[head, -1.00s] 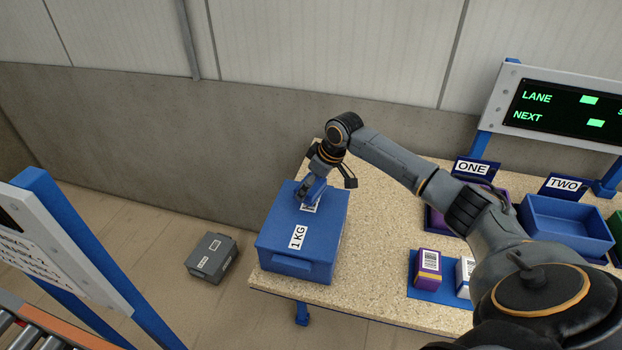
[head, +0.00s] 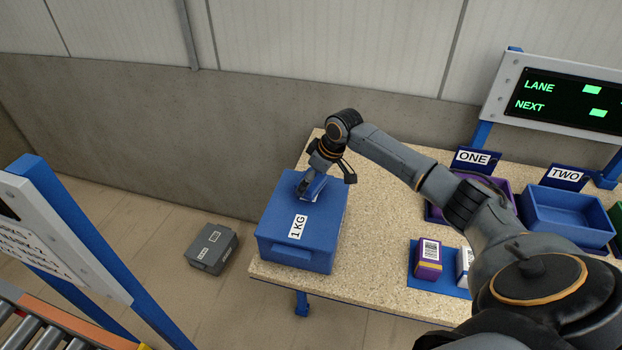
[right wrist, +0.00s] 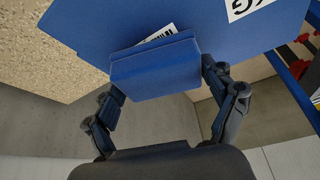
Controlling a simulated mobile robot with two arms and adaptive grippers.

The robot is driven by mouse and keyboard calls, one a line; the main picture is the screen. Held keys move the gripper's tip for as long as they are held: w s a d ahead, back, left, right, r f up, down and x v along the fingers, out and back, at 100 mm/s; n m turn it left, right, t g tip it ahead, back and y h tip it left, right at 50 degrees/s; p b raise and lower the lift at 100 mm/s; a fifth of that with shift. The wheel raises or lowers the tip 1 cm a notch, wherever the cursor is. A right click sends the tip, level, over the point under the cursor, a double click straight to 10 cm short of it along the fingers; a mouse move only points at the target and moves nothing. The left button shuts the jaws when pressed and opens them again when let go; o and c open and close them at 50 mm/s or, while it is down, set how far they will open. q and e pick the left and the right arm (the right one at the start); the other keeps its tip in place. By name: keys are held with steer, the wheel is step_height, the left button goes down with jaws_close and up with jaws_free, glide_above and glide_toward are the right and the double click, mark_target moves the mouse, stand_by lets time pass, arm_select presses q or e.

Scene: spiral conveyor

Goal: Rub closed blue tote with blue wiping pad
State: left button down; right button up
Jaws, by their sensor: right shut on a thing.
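The closed blue tote (head: 278,221) with a "1 KG" label stands at the left end of the speckled table. Its lid also shows in the right wrist view (right wrist: 215,20). My right gripper (head: 318,182) is over the far part of the lid, shut on the blue wiping pad (head: 312,191). In the right wrist view the pad (right wrist: 156,70) sits between the fingers, against or just above the lid; contact cannot be told. A white label with a barcode is partly hidden behind the pad. My left gripper is not in view.
A purple box (head: 427,260) and a white box (head: 464,262) stand on a blue mat to the right. Trays marked ONE and TWO, including a blue tray (head: 565,215), stand behind them. A grey case (head: 213,249) lies on the floor. The table's middle is clear.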

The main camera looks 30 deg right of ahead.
mark_target(311, 187)
steer(key=shift+f, duration=0.8)
steer(key=shift+s+f, duration=0.15)
stand_by(1.0)
steer(key=shift+a, duration=0.1)
steer(key=shift+s+a, duration=0.9)
steer(key=shift+w+d, duration=1)
steer(key=shift+w, duration=0.05)
steer(key=shift+w+d, duration=0.75)
steer(key=shift+d, duration=0.2)
